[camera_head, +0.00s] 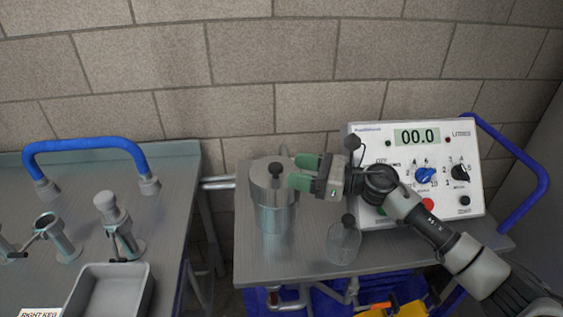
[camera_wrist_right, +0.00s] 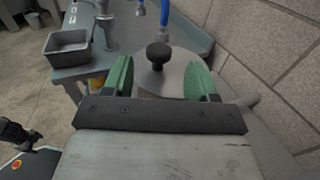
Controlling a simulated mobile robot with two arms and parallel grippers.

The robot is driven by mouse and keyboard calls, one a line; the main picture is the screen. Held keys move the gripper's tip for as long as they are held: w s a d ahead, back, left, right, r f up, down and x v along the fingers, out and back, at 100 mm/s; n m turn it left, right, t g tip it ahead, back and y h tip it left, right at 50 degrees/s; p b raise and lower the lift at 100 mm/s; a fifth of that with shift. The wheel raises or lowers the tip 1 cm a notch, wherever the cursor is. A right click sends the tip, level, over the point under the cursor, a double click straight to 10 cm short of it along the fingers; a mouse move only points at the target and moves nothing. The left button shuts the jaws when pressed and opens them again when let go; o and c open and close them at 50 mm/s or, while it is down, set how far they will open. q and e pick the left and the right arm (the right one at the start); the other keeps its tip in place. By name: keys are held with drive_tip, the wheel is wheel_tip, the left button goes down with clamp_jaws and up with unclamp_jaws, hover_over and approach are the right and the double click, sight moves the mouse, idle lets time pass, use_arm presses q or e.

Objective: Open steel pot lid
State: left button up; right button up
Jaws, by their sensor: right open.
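The steel pot (camera_head: 272,212) stands upright on the right-hand table. Its flat lid (camera_head: 262,175) sits on top with a black knob (camera_head: 275,169). My right gripper (camera_head: 298,172) reaches in from the right at lid height, beside the knob, with its green fingers open. In the right wrist view the knob (camera_wrist_right: 158,54) and lid (camera_wrist_right: 176,80) show beyond and between the two parted fingers (camera_wrist_right: 162,78). Nothing is held, and I see no contact with the knob. My left gripper is not in view.
A glass vessel with a dark stopper (camera_head: 343,243) stands right of the pot. A control box (camera_head: 415,135) reading 00.0 stands behind my right arm. The left table (camera_head: 50,200) holds metal fittings and a grey tray (camera_head: 112,290). A brick wall (camera_head: 250,100) closes the back.

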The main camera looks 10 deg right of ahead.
sight(283, 178)
drive_tip(key=x, duration=0.3)
drive_tip(key=shift+w+a+p, duration=0.1)
drive_tip(key=shift+a+p, duration=0.15)
drive_tip(key=shift+p, duration=0.05)
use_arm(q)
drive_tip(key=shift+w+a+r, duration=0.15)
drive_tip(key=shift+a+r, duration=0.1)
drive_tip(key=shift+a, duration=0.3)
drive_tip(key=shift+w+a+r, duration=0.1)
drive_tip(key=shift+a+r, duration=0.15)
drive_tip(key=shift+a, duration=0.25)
use_arm(e)
drive_tip(key=shift+w+a, duration=0.15)
drive_tip(key=shift+a, duration=0.1)
drive_tip(key=c, duration=0.6)
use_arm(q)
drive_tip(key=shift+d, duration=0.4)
use_arm(e)
clamp_jaws()
